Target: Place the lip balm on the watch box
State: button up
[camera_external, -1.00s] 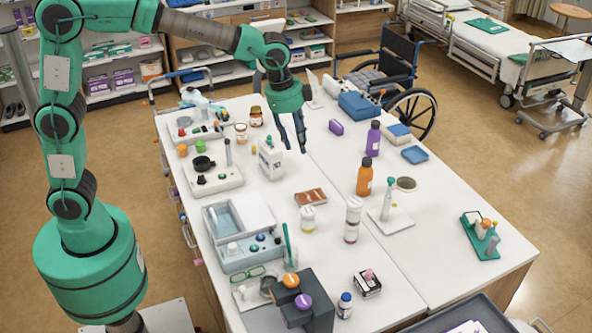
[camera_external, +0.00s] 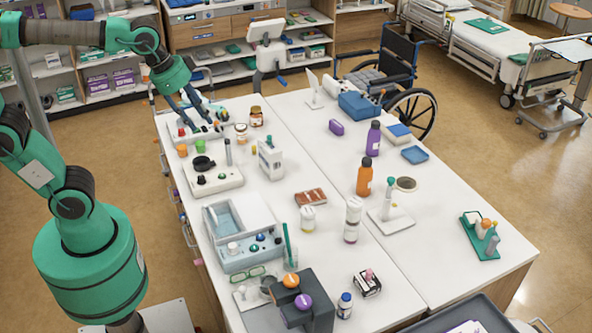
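My gripper (camera_external: 201,117) is at the back left of the table, pointing down, with its two dark fingers apart. It is above or beside a light tray (camera_external: 203,137) with small coloured pieces; I cannot tell whether the fingertips touch anything. I see nothing clearly held. A small black-and-white box (camera_external: 368,285) stands at the front of the table and may be the watch box. A small pink upright piece (camera_external: 369,274) shows at its top and may be the lip balm. Both are too small to identify surely, and my gripper is far from them.
An orange bottle (camera_external: 364,178), a purple bottle (camera_external: 373,139) and a white bottle (camera_external: 271,160) stand upright mid-table. A grey-blue device (camera_external: 245,243) and a dark stand (camera_external: 318,310) crowd the front left. The table's right front (camera_external: 435,265) is clear.

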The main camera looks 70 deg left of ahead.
jog(key=s+a+f+n, duration=0.1)
jog(key=s+n, duration=0.1)
jog(key=s, duration=0.4)
jog(key=s+a+f+n+t, duration=0.1)
jog(key=s+a+f+n, duration=0.1)
jog(key=s, duration=0.3)
jog(key=shift+s+a+f, duration=0.2)
jog(key=shift+s+f, duration=0.05)
jog(key=shift+s, duration=0.1)
notch_tip(320, 180, down, 10)
jog(key=b, duration=1)
